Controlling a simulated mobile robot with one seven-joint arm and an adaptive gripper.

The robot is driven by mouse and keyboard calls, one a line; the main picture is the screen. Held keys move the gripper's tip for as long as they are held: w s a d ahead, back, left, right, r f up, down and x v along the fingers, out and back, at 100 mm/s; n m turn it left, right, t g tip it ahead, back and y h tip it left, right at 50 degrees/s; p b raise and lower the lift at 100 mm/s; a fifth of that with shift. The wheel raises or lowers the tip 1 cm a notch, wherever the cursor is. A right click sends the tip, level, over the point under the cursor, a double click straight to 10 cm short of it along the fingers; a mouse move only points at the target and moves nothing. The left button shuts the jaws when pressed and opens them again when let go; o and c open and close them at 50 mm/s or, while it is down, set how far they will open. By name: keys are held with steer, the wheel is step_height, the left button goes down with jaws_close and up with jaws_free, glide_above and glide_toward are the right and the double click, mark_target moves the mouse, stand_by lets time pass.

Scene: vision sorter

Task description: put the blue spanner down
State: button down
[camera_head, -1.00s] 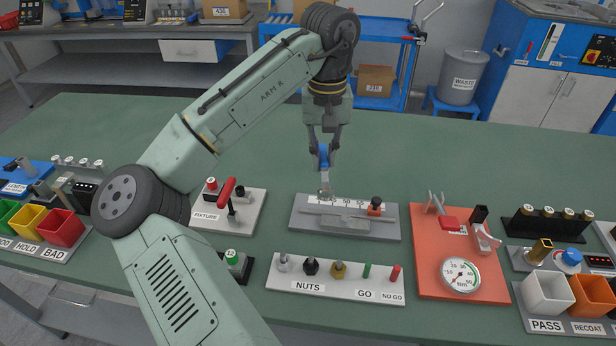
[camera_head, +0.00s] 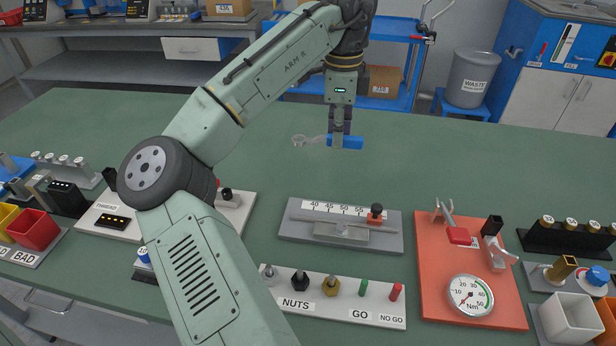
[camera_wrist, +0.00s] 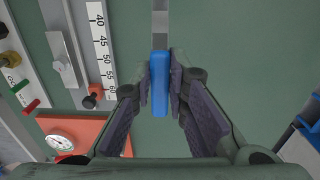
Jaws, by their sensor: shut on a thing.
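The blue spanner (camera_head: 346,142) is in my gripper (camera_head: 339,140), its blue handle between the fingers. In the head view it lies level, with its metal jaw end (camera_head: 303,141) pointing left and the blue handle end sticking out to the right. In the wrist view the blue handle (camera_wrist: 159,85) sits between the two finger pads, and the metal shank runs up out of the picture. The spanner is above the green bench (camera_head: 250,145); the exact height is hard to tell.
The grey ruler fixture (camera_head: 290,228) stands in front of my gripper. The orange board (camera_head: 430,290) with a dial gauge (camera_head: 470,295) is to its right, and the NUTS rack (camera_head: 330,310) is nearer. The green bench behind the fixtures is clear.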

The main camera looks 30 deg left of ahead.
mark_target(335, 182)
step_height(335, 182, down, 10)
steer(key=shift+r+p, duration=0.2)
steer(key=shift+p, duration=0.25)
steer(key=shift+f, duration=0.1)
steer(key=c, duration=1.6)
jaws_free()
steer(key=shift+o, duration=0.2)
step_height(335, 182, up, 12)
steer(key=shift+r, duration=0.1)
